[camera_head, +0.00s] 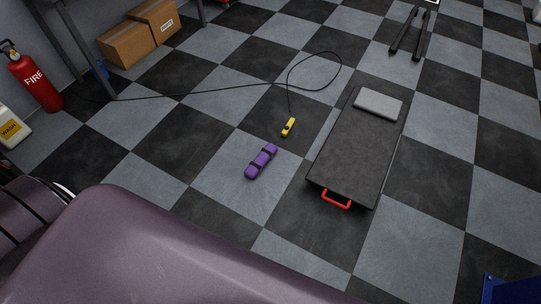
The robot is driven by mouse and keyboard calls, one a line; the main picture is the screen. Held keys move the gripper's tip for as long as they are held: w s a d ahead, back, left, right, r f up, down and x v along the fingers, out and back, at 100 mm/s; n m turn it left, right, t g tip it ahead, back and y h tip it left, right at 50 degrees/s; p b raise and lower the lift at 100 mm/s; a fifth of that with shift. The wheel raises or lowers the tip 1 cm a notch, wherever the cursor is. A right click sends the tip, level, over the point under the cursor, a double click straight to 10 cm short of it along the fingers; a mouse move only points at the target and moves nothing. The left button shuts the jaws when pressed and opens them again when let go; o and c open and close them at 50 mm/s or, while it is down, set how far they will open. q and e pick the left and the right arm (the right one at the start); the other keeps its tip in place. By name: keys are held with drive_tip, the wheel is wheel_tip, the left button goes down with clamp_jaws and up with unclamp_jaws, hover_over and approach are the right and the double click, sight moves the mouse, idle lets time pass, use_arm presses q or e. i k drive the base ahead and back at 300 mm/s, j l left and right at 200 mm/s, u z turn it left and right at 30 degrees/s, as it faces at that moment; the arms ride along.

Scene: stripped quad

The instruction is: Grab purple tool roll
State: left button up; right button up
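The purple tool roll (261,161) lies on the checkered floor near the middle of the head view. It is a short rolled bundle with dark bands around it, lying at a slant. Nothing touches it. Neither of my grippers shows in this view.
A yellow-and-black tool (288,127) on a black cable lies just beyond the roll. A dark creeper board (345,150) with a red handle (336,199) is to the right. A large purple-grey surface (150,250) fills the front left. A fire extinguisher (36,80) and boxes (128,46) stand back left.

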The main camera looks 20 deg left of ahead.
sight(255, 167)
drive_tip(key=j+u, duration=0.1)
drive_tip(key=u, duration=0.7)
drive_tip(key=k+j, duration=0.05)
